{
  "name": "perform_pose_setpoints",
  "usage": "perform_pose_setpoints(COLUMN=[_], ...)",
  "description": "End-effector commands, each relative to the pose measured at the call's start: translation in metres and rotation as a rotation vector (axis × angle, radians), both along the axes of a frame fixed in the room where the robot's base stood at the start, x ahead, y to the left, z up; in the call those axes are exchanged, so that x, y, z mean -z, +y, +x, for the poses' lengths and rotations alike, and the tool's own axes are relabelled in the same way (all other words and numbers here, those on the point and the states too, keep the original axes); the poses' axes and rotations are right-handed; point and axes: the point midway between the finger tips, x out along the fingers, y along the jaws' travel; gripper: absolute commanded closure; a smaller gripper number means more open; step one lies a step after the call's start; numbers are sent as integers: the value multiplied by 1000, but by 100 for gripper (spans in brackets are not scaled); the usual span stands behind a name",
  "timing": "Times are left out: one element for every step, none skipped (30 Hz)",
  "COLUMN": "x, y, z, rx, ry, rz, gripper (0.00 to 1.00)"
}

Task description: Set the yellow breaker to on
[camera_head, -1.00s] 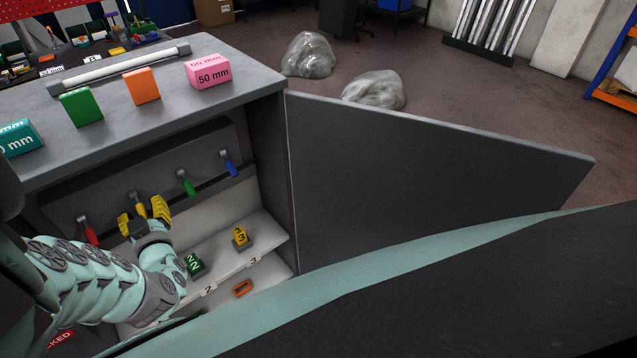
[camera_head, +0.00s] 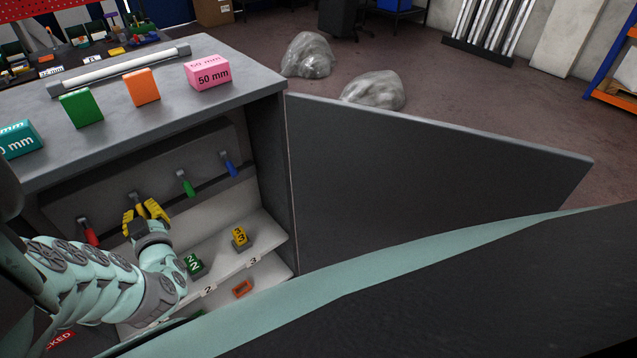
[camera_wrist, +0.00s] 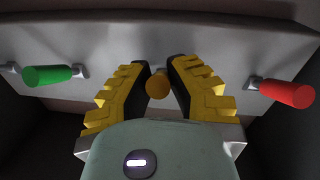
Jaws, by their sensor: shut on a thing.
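The yellow breaker (camera_head: 138,200) is one of several coloured levers on the panel inside the open cabinet, between the red and green levers. Its round yellow end (camera_wrist: 157,86) shows between my fingers in the wrist view. My gripper (camera_head: 147,213) is inside the cabinet, with its yellow ribbed fingers closed around the yellow lever; it also fills the middle of the wrist view (camera_wrist: 158,80). The fingers partly hide the lever in the head view.
The red lever (camera_head: 88,231), green lever (camera_head: 186,183) and blue lever (camera_head: 229,165) sit beside it. Below is a shelf with a green block (camera_head: 194,265) and a yellow block (camera_head: 240,238). The open cabinet door (camera_head: 430,190) stands to the right.

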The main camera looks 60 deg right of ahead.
Motion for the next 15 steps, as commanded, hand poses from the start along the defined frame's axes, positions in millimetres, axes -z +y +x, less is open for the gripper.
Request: perform_pose_setpoints(x=[-2,-3,-4,-5,-6,-8,-10,-12,-14,-15,-17,-19,-21,-23,-24], y=[0,0,0,0,0,0,0,1,0,0,1,1,1,1,1], z=[0,0,0,0,0,0,0,0,0,0,0,0,-1,0,-1], rx=[0,0,0,0,0,1,0,-1,0,1,-1,0,0,-2,0], ry=[14,21,33,45,58,77,92,109,136,158,177,209,233,256,290], rz=[4,6,10,14,17,23,27,32,39,46,51,61,67,74,84], gripper=[100,100,100,100,100,100,100,100,100,100,100,100,100,100,100])
